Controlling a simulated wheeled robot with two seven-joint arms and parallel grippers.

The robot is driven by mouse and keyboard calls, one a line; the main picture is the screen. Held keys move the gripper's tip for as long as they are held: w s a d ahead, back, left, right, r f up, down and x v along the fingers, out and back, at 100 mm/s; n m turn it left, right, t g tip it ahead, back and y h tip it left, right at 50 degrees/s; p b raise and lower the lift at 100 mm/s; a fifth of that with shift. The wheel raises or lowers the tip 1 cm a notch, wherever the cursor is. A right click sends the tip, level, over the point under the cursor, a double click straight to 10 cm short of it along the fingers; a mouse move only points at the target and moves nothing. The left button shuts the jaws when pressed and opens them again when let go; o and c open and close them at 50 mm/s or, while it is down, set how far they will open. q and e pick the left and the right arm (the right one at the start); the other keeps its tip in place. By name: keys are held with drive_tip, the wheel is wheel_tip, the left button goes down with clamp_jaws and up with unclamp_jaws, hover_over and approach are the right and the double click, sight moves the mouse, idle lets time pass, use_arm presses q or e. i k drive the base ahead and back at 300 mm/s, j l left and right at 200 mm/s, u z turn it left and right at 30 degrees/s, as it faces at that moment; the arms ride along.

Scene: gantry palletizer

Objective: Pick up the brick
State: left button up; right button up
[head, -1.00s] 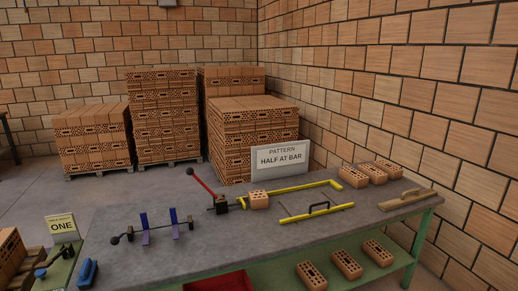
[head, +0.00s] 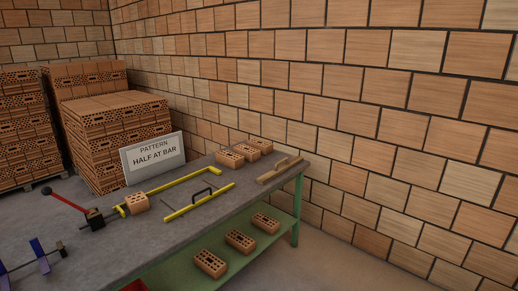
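Several loose bricks are in the head view, and I cannot tell which one the task means. One short brick (head: 136,203) sits on the grey bench top by the yellow bar, near the red-handled lever. Three bricks stand in a row at the bench's far right end: a near one (head: 230,159), a middle one (head: 246,152) and a far one (head: 261,145). Three more lie on the green lower shelf: a left one (head: 210,263), a middle one (head: 240,240) and a right one (head: 265,222). Neither of my grippers is in view.
The grey bench (head: 95,255) holds yellow bars (head: 199,202), a red-handled lever (head: 65,196), blue brackets (head: 39,255) and a wooden float (head: 280,169). A sign (head: 153,157) reads "PATTERN HALF AT BAR". Brick stacks (head: 115,140) stand behind. Clear floor (head: 335,255) lies right of the bench.

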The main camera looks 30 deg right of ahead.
sight(267, 148)
drive_tip(key=i+l, duration=0.15)
drive_tip(key=l, duration=0.15)
drive_tip(key=i+l+u, duration=0.15)
drive_tip(key=l, duration=0.15)
drive_tip(key=i+l, duration=0.15)
drive_tip(key=l, duration=0.15)
drive_tip(key=i+l+u, duration=0.15)
drive_tip(key=l, duration=0.5)
drive_tip(key=i+u, duration=0.05)
drive_tip(key=i, duration=0.05)
